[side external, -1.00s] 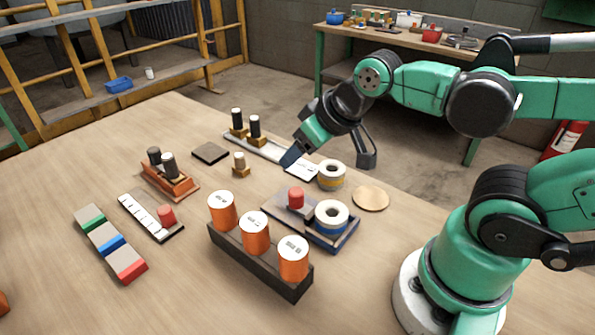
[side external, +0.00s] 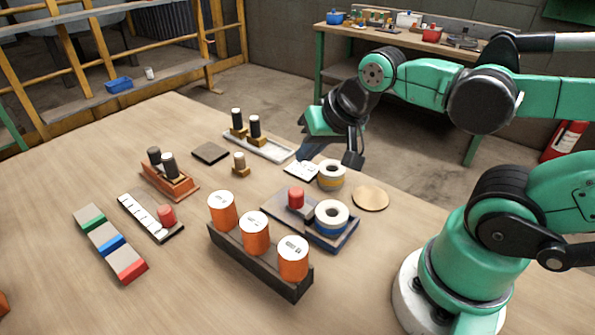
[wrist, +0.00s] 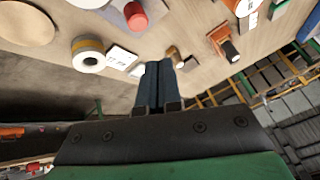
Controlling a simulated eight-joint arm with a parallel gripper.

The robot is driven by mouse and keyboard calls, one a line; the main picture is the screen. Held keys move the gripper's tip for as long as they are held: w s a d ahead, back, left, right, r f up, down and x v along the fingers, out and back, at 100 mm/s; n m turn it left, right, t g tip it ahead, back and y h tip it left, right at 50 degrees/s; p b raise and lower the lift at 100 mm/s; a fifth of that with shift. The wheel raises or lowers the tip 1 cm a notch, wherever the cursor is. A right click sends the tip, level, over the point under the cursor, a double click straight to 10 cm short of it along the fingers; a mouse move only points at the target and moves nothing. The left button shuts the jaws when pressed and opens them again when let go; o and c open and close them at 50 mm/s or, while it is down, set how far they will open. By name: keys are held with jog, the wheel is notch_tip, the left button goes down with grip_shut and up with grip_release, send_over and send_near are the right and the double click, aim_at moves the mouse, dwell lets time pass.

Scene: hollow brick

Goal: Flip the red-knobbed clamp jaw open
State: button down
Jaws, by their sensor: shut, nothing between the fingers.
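A red knob also shows at the top of the wrist view (wrist: 136,18). A second red knob (side external: 166,214) sits at the end of a white marked strip (side external: 138,211). I cannot tell for certain which one belongs to the clamp jaw. My gripper (side external: 306,154) is shut and empty, above the table's far edge near the white card (side external: 301,171), apart from both knobs. Its closed fingers point forward in the wrist view (wrist: 158,68).
A yellow-banded roll (side external: 331,175) stands close to my gripper, with a tan disc (side external: 370,198) to its right. A black rack of orange cylinders (side external: 254,259) stands in front of the tray.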

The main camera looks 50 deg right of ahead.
jog(key=s+m, duration=0.1)
jog(key=m, duration=0.8)
jog(key=s+d+m+g, duration=0.1)
jog(key=m, duration=0.8)
jog(key=s+d+m+g, duration=0.1)
jog(key=s+m, duration=0.1)
jog(key=m, duration=0.7)
jog(key=shift+d+f+m+y, duration=0.25)
jog(key=shift+f+m+y, duration=0.05)
jog(key=shift+m+y, duration=0.1)
jog(key=shift+w, duration=0.1)
send_near(305, 207)
jog(key=shift+x, duration=2.6)
